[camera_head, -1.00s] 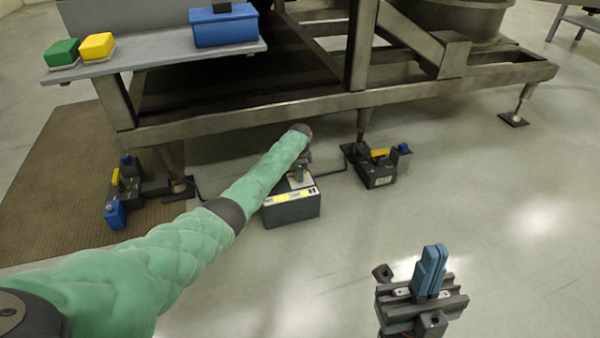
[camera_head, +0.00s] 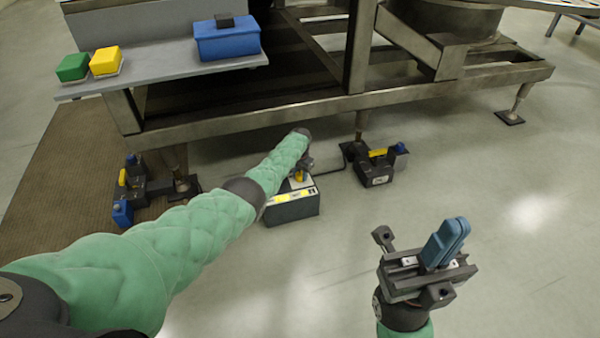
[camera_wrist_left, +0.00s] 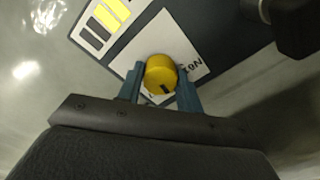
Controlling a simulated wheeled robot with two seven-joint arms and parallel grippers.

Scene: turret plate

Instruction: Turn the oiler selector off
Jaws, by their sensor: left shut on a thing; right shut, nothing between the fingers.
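The oiler is a dark grey box (camera_head: 292,211) on the floor under the frame's front beam, with a pale top plate and a yellow label. Its yellow round selector knob (camera_wrist_left: 161,74) carries a dark mark at its lower edge; a bit of the knob also shows in the head view (camera_head: 299,176). My left gripper (camera_wrist_left: 160,88) is shut on the knob, one blue finger on each side. In the head view my left arm partly covers the oiler. Lettering ending in "ON" shows right of the knob. My right gripper (camera_head: 444,243) is shut and empty above the floor at the lower right.
The steel frame's beam (camera_head: 260,114) runs above and behind the oiler. Dark units with yellow and blue parts stand left (camera_head: 132,190) and right (camera_head: 376,165) of it. A shelf (camera_head: 165,73) holds green, yellow and blue boxes. The front right floor is clear.

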